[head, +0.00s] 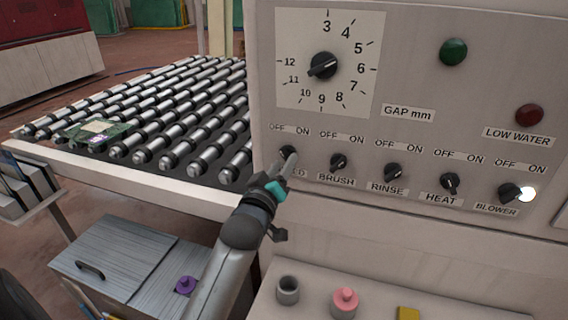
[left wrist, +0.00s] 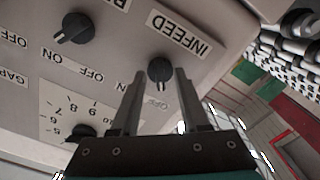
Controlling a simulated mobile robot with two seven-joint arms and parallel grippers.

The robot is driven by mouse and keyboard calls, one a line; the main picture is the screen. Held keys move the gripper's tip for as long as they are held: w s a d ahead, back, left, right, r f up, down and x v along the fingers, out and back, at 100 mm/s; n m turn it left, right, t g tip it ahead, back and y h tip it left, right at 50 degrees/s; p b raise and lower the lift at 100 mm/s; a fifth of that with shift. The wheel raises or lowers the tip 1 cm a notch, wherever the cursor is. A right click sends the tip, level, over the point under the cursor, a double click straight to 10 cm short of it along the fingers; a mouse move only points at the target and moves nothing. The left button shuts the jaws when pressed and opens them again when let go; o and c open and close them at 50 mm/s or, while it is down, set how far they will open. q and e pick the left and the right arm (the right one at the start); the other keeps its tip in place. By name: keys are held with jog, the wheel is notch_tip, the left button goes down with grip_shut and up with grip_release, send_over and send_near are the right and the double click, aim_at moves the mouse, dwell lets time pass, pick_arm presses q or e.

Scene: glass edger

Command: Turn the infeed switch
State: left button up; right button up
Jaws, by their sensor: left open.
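The infeed switch (head: 288,151) is a small black knob at the left end of the row on the grey panel, partly covered by my left gripper in the head view. In the left wrist view the black knob (left wrist: 160,69) sits by the INFEED label, its pointer towards the bottom of that picture, roughly at the OFF print. My left gripper (head: 287,163) is at the knob. In the left wrist view its open fingers (left wrist: 159,78) lie one on each side of the knob, with gaps; contact cannot be told. My right gripper is not in view.
The brush switch (head: 339,161), rinse switch (head: 393,172), heat switch (head: 450,183) and blower switch (head: 510,193) run rightwards; a white light glows by the blower. The gap dial (head: 323,66) is above. A roller conveyor (head: 165,120) lies left. A shelf below holds a pink piece (head: 345,302).

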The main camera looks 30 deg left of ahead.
pick_arm(q)
jog(key=shift+w+a, duration=0.1)
jog(key=shift+w, duration=0.4)
grip_shut()
dwell(0.3)
